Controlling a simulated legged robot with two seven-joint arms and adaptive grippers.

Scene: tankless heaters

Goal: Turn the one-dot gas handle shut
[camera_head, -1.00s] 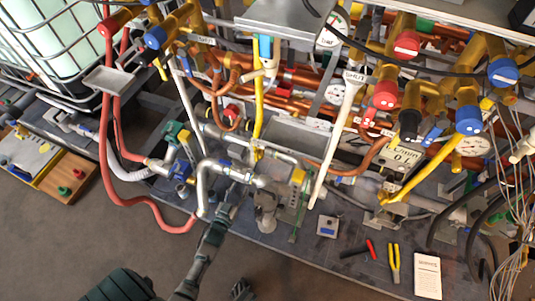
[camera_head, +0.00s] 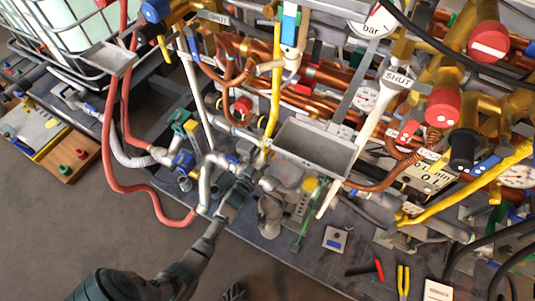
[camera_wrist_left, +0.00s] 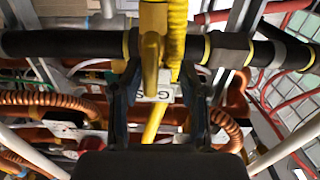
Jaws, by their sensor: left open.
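My left gripper (camera_head: 250,168) reaches in from the lower left in the head view, among the pipes left of a grey tray. In the left wrist view my left gripper (camera_wrist_left: 157,78) is open, with one dark finger on each side of a yellow handle (camera_wrist_left: 151,55). The handle stands between or just beyond the fingertips; I cannot tell whether they touch it. A white tag (camera_wrist_left: 157,91) with partly hidden lettering hangs below it. No dot mark is readable on the handle. A small dark piece at the bottom edge of the head view may be my right gripper (camera_head: 234,291).
The grey tray (camera_head: 310,146) and a white lever tagged SHUT (camera_head: 372,108) stand right of my left gripper. A red hose (camera_head: 108,150) loops at the left. A dark horizontal pipe (camera_wrist_left: 60,44) crosses the wrist view. The floor (camera_head: 85,230) is clear at lower left.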

